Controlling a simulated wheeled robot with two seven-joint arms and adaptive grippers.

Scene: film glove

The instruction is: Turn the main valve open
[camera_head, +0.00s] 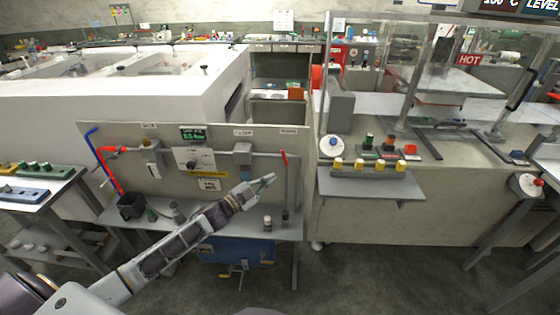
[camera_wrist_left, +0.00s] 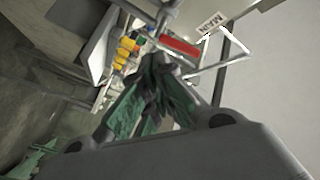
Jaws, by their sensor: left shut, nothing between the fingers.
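The main valve's red lever (camera_head: 284,157) stands nearly upright at the right end of the pipe on the grey panel. It also shows in the left wrist view (camera_wrist_left: 181,46), just beyond my fingertips, near the label reading MAIN (camera_wrist_left: 212,22). My left gripper (camera_head: 268,179) is shut and empty, a little below and left of the red lever in the head view. In the left wrist view its green-padded fingers (camera_wrist_left: 158,68) come together close to the lever. I cannot tell whether they touch it. My right gripper is not in view.
A shelf (camera_head: 245,226) below holds small items, including a black cup (camera_head: 131,207). A ledge with yellow knobs (camera_head: 369,165) stands to the right.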

